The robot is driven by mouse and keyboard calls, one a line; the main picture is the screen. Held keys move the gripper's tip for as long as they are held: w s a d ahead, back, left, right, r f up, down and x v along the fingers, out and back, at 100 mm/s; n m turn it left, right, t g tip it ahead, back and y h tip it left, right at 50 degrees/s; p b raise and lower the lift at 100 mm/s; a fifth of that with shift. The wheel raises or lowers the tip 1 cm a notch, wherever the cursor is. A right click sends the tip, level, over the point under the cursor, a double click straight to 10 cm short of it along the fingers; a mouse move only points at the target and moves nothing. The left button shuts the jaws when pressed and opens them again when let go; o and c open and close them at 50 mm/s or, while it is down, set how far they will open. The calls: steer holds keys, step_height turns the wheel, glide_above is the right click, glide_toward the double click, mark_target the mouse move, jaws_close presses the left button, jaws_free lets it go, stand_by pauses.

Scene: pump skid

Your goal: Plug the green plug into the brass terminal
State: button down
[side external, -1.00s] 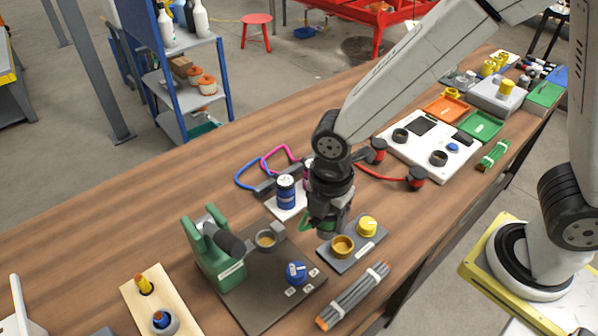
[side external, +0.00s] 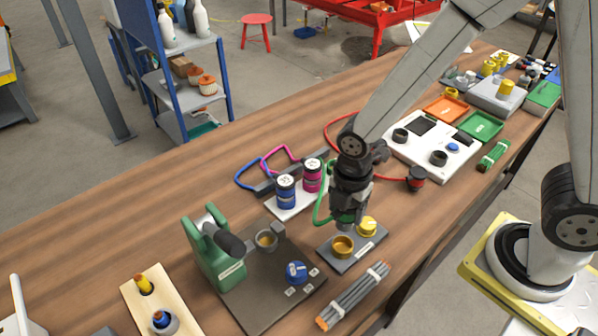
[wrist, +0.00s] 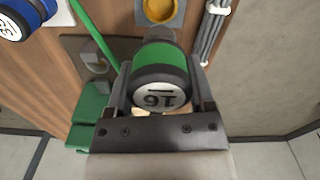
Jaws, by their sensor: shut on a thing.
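My gripper (side external: 346,218) is shut on the green plug, which has a green band and a grey cap marked 16 in the wrist view (wrist: 163,68). In the side view, the plug is mostly hidden by the gripper, and its green cable (side external: 320,206) loops out to the left. The brass terminal (side external: 342,246) is a round gold cup on a small grey plate (side external: 330,257). The plug is held above this plate, apart from the cup in the side view. In the wrist view, the brass terminal (wrist: 158,9) shows at the top edge, beyond the plug.
A yellow knob (side external: 368,227) shares the grey plate. Blue (side external: 286,192) and magenta (side external: 312,175) plugs stand on a white plate to the left. A green clamp-like device (side external: 208,255) stands at front left. A bundle of grey rods (side external: 354,295) lies in front.

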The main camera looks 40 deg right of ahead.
mark_target(346, 225)
steer(key=shift+d+f, duration=0.2)
steer(key=shift+d, duration=0.15)
steer(key=shift+f, duration=0.1)
steer(key=shift+f, duration=2.6)
steer(key=shift+f, duration=1.7)
jaws_free()
steer(key=shift+r, duration=0.15)
steer(key=shift+r, duration=3.75)
